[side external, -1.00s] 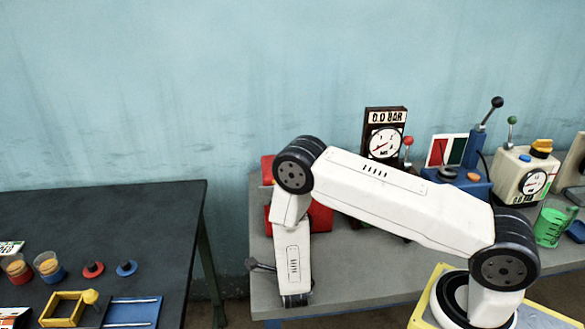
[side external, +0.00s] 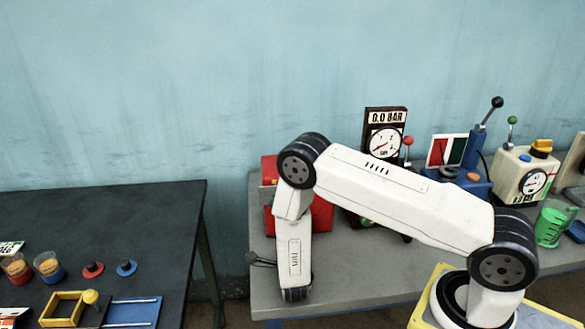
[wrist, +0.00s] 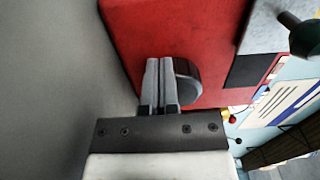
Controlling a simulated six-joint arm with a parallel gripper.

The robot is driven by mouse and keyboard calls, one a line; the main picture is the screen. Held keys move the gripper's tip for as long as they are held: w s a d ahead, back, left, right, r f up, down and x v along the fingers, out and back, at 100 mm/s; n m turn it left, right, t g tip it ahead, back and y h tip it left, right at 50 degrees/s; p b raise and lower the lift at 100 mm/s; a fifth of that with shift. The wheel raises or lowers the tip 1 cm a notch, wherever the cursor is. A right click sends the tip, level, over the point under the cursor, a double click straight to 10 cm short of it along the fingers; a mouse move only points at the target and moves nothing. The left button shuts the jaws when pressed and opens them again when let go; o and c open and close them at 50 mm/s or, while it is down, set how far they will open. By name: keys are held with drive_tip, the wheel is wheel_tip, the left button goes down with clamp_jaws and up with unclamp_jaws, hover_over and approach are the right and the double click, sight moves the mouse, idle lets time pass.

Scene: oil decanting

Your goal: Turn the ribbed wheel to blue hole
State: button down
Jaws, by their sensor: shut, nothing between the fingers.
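A red box (wrist: 190,30) fills the middle of the wrist view. A dark, rounded wheel (wrist: 187,82) with a grey face sits on it; its ribs are too small to make out. My gripper (wrist: 159,62) has its two grey fingers together, with nothing between them. The fingers are just left of the wheel, close against its edge; I cannot tell whether they touch. In the side view, the red box (side external: 322,217) is partly hidden behind my arm, and the wheel and fingers cannot be made out. No blue hole can be made out in either view.
A dark knobbed lever (wrist: 302,36) stands at the upper right of the wrist view. A gauge board (side external: 385,116) reading 0.0 BAR stands behind my arm. A pump-like unit with a lever (side external: 482,130) is further right. The grey bench (side external: 350,290) is clear in front.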

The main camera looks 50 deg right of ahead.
drive_tip(key=shift+s+d+r, duration=0.1)
drive_tip(key=shift+s+d, duration=0.1)
drive_tip(key=shift+d, duration=0.05)
idle(0.7)
drive_tip(key=shift+r, duration=0.7)
drive_tip(key=shift+w+a, duration=0.1)
idle(0.3)
drive_tip(key=shift+w+a, duration=0.2)
drive_tip(key=shift+a, duration=0.1)
drive_tip(key=shift+v, duration=2.95)
drive_tip(key=shift+r, duration=0.15)
drive_tip(key=shift+w, duration=0.1)
